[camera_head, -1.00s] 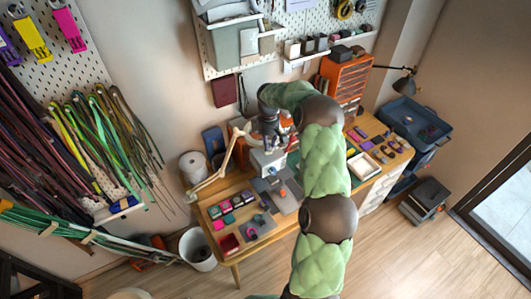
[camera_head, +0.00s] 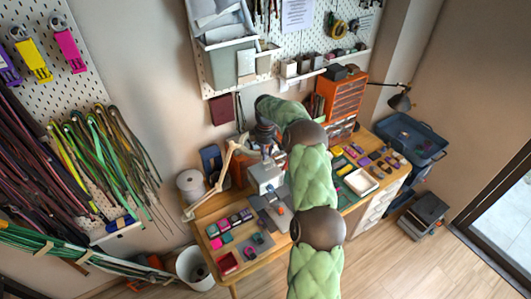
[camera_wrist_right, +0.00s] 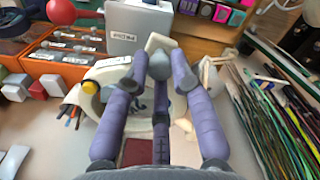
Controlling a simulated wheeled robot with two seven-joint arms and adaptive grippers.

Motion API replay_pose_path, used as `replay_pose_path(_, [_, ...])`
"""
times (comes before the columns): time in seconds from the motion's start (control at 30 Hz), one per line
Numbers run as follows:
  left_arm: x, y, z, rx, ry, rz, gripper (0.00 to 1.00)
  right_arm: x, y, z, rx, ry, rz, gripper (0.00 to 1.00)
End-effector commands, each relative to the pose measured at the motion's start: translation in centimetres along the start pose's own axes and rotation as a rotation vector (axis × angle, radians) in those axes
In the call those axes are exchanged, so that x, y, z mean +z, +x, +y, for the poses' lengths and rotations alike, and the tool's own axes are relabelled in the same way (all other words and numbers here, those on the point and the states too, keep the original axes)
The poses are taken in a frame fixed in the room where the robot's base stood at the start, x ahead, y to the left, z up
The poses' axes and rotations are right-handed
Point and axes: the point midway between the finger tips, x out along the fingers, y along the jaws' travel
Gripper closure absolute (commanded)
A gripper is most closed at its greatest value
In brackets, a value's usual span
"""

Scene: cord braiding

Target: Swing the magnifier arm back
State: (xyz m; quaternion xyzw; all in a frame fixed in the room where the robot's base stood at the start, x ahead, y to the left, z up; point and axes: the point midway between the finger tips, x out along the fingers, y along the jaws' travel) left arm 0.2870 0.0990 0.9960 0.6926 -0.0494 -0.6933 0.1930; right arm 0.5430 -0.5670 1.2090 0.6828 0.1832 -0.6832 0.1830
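The cream jointed magnifier arm (camera_head: 217,184) rises from the left end of the workbench in the head view. Its upper end reaches my right gripper (camera_head: 264,138), which is above a light grey box on the bench. In the right wrist view, a cream ring-shaped head (camera_wrist_right: 88,101) with a yellow knob lies beside and partly behind the left purple finger. The fingers of my right gripper (camera_wrist_right: 160,75) converge near a small cream block at their tips. I cannot tell whether they grip it. My left gripper is outside the views.
The workbench (camera_head: 205,207) holds small coloured boxes at left and a pale tray (camera_head: 361,181) at right. An orange drawer cabinet (camera_head: 344,97) stands at the back. A white bin (camera_head: 194,267) stands by the bench. Hanging cords (camera_head: 100,165) fill the left wall.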

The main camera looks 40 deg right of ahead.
Motion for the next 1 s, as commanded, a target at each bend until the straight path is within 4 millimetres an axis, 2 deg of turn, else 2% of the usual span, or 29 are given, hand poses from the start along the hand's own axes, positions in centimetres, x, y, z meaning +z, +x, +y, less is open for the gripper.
replay_pose_path(0.03, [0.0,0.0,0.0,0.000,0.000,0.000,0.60,0.0,0.0,0.0,0.000,0.000,0.000,0.64])
replay_pose_path(0.07, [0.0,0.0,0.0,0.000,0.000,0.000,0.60,0.0,0.0,0.0,0.000,0.000,0.000,0.56])
replay_pose_path(0.1, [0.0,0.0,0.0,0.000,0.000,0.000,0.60,0.0,0.0,0.0,0.000,0.000,0.000,0.52])
replay_pose_path(0.4, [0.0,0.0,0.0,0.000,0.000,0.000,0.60,0.0,-0.1,0.0,0.000,0.000,0.000,0.52])
replay_pose_path(0.53, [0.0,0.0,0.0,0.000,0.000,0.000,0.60,0.0,-0.8,0.1,0.003,0.001,0.002,0.52])
replay_pose_path(0.67, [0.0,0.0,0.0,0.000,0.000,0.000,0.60,0.0,-2.8,0.1,0.005,0.001,0.002,0.52])
replay_pose_path(1.0, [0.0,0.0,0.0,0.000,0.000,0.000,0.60,-0.1,-9.2,0.1,0.003,0.000,0.002,0.52])
